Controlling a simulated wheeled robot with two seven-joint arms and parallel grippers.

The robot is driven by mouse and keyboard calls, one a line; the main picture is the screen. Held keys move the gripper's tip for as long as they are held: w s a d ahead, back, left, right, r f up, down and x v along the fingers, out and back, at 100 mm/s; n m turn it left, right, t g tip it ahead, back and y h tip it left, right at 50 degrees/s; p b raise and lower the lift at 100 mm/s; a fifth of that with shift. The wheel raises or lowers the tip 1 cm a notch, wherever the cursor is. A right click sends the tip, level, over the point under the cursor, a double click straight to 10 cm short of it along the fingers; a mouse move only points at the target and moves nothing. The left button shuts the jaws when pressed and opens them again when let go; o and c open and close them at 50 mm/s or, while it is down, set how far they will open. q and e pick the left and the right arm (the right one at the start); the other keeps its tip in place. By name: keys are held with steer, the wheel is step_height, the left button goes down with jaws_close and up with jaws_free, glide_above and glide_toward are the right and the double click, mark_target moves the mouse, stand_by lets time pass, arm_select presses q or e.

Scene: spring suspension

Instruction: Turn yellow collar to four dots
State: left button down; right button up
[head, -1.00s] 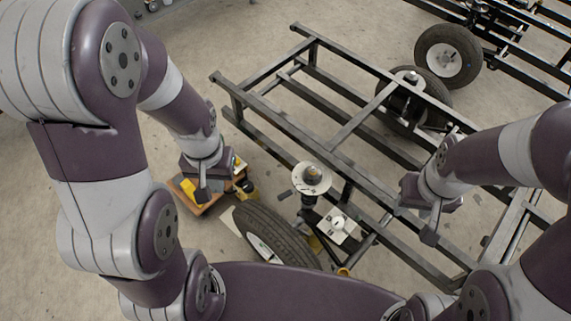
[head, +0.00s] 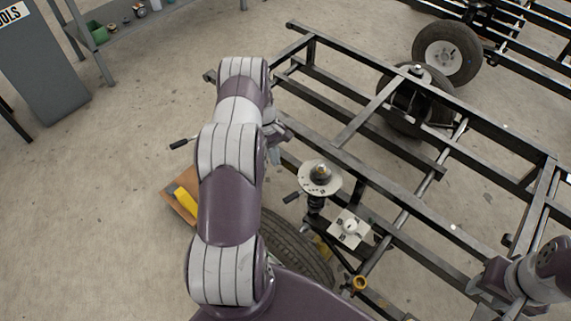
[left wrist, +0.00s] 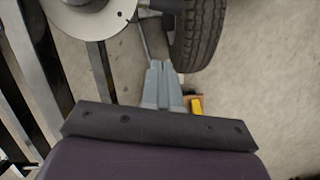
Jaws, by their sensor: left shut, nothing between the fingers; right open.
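A round pale disc (head: 320,178) with small dark marks sits on top of a dark spring unit (head: 316,202) beside the frame. A yellow ring (head: 359,284) and part of another yellow piece (head: 323,246) show lower down; I cannot tell which is the collar or read any dots. A pale square plate (head: 350,229) lies between them. My left gripper (head: 276,156) is shut and empty, above and left of the disc, partly hidden by my arm. In the left wrist view its fingers (left wrist: 161,66) are together, below the disc (left wrist: 92,12). My right gripper (head: 486,286) is open at lower right, away from the collar area.
The black metal frame (head: 340,150) fills the middle and right. A tyre (head: 300,250) lies partly behind my left arm. A wooden board with a yellow item (head: 187,202) is at left.

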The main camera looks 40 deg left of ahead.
arm_select(q)
steer(key=s+d+f, duration=0.2)
steer(key=d+f, duration=0.3)
steer(key=f, duration=0.3)
steer(key=shift+d, duration=0.35)
steer(key=shift+d, duration=0.1)
